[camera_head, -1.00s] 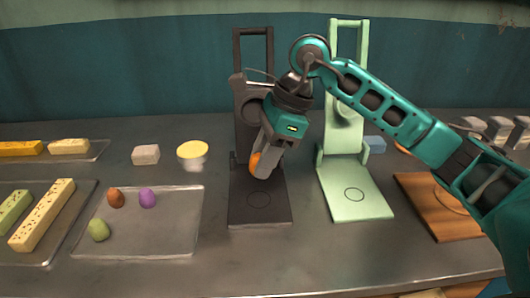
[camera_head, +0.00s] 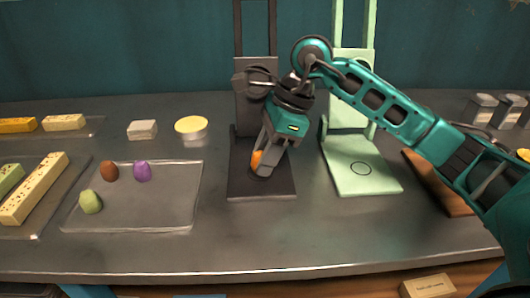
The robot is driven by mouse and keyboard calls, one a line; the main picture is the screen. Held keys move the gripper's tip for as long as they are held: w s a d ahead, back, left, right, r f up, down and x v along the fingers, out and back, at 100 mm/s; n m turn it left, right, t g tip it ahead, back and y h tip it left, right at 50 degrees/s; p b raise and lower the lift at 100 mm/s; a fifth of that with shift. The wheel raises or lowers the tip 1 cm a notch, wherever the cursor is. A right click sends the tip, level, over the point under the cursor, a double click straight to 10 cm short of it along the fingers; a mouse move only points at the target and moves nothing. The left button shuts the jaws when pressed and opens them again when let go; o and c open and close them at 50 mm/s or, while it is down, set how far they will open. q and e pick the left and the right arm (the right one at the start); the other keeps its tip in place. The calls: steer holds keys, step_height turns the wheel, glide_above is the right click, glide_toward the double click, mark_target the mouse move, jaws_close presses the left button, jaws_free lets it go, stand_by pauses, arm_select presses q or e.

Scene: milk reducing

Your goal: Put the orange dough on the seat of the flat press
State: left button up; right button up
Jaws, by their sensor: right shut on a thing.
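The orange dough (camera_head: 257,160) is a small orange lump, mostly hidden between the fingers of my right gripper (camera_head: 264,162). The gripper is shut on it and points down over the dark press seat (camera_head: 247,184). The fingertips look very close to the plate, over its ring mark; I cannot tell whether the dough touches it. The dark press has a flat square base and an upright frame (camera_head: 239,75) behind, partly hidden by my wrist. A pale green press (camera_head: 362,182) of like shape, with a ring on its plate, stands to the right. My left gripper is not in view.
A tray (camera_head: 150,215) at left holds brown, purple and green lumps. A yellow-topped round tub (camera_head: 191,126) and a pale block (camera_head: 142,130) stand behind it. A wooden board (camera_head: 423,168) lies at right, partly under my arm. The front counter is clear.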

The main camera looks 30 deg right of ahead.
stand_by(0.3)
steer(key=shift+f+b, duration=0.4)
steer(key=shift+b, duration=0.1)
stand_by(1.3)
steer(key=o, duration=1.6)
steer(key=shift+r, duration=0.1)
steer(key=shift+r+p, duration=1)
steer(key=shift+r, duration=0.25)
steer(key=shift+r+p, duration=1.55)
steer(key=shift+r, duration=0.6)
